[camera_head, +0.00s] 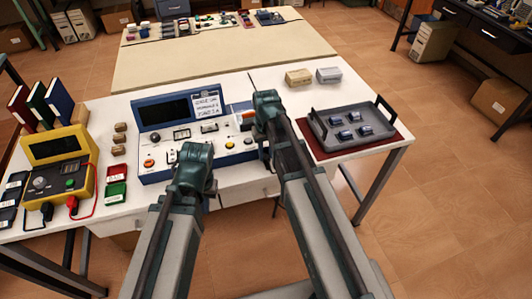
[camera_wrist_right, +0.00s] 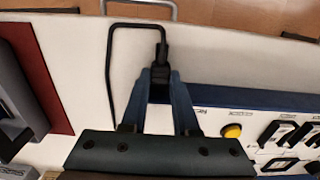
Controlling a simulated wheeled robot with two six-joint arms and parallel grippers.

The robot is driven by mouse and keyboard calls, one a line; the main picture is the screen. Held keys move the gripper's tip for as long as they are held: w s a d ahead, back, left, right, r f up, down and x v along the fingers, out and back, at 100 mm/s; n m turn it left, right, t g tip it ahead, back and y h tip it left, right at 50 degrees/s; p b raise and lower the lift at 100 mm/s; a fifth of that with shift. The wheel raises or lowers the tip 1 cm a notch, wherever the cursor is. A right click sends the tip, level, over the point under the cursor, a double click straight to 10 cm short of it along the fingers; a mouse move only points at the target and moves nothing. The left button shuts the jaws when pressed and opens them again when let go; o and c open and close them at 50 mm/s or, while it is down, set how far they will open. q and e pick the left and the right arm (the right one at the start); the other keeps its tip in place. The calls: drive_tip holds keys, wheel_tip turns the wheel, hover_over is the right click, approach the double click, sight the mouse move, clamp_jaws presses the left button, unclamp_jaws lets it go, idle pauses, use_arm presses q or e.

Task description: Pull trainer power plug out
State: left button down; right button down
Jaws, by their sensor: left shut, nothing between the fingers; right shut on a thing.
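The blue trainer (camera_head: 190,172) stands on the white table with a dark screen and a paper note. My right gripper (camera_head: 265,110) is over its right end and hides part of it. In the right wrist view my right gripper (camera_wrist_right: 161,75) is shut on the black power plug (camera_wrist_right: 161,52), beside the trainer's blue edge (camera_wrist_right: 250,98). A black cable (camera_wrist_right: 109,65) loops from the plug. I cannot tell whether the plug sits in its socket. My left gripper (camera_head: 192,165) is shut and empty in front of the trainer's panel.
A grey tray (camera_head: 318,128) with several small blue parts sits on a red mat at right. Two small boxes (camera_head: 299,77) (camera_head: 329,75) stand behind it. A yellow meter (camera_head: 60,170), books and red and green blocks are at left.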

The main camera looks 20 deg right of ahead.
drive_tip(key=s, duration=0.2)
drive_tip(key=shift+s, duration=0.35)
drive_tip(key=c, duration=0.6)
unclamp_jaws()
drive_tip(key=shift+c, duration=0.2)
drive_tip(key=shift+w, duration=0.1)
wheel_tip(320, 180, up, 14)
drive_tip(key=p, duration=1.3)
drive_tip(key=shift+f+p, duration=0.15)
drive_tip(key=shift+p, duration=0.25)
drive_tip(key=s+a+n+h, duration=0.1)
drive_tip(key=s+a+n, duration=0.2)
drive_tip(key=s+a, duration=0.7)
drive_tip(key=s, duration=0.2)
drive_tip(key=shift+s+a, duration=0.2)
drive_tip(key=shift+s, duration=0.2)
